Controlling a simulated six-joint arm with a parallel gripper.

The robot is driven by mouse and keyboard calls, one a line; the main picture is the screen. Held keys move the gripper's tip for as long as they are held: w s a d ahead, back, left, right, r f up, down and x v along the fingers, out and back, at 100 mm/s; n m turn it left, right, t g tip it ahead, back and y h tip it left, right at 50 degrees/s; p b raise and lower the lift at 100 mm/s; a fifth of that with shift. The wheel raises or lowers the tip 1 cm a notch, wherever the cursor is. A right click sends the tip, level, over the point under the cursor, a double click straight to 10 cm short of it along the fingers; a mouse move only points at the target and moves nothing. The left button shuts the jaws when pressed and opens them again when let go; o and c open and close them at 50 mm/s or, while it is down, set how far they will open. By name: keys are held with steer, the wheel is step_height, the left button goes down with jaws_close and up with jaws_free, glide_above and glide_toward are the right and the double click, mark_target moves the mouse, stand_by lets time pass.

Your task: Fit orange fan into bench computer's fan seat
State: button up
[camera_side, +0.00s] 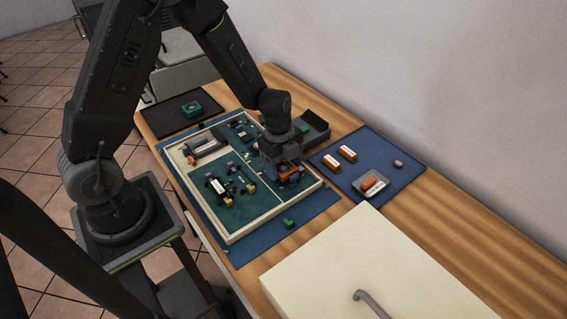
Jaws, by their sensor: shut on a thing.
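The bench computer (233,234) is a cream-framed tray with green boards, lying on a blue mat on the wooden bench. My gripper (286,166) points down over the right part of the tray. It is shut on the orange fan (291,169), which shows as an orange block beneath the jaws. The fan is low over or touching the board; I cannot tell which. The fan seat is not clearly visible and may be hidden by my gripper and the fan.
A dark open box (316,131) stands close behind my gripper. A blue mat (375,155) on the right holds two orange-and-white modules (340,156) and a white dish (361,189) with an orange item. A green piece (289,223) lies near the tray's front. A dark mat (165,115) holds a green part (192,108).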

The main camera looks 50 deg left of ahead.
steer(key=shift+f, duration=0.5)
stand_by(0.4)
steer(key=o, duration=1)
steer(key=shift+r, duration=0.1)
steer(key=r, duration=0.4)
steer(key=a+r, duration=0.1)
steer(key=r, duration=0.4)
steer(key=a+r, duration=0.1)
steer(key=r, duration=0.3)
steer(key=shift+r, duration=0.25)
steer(key=shift+r, duration=3)
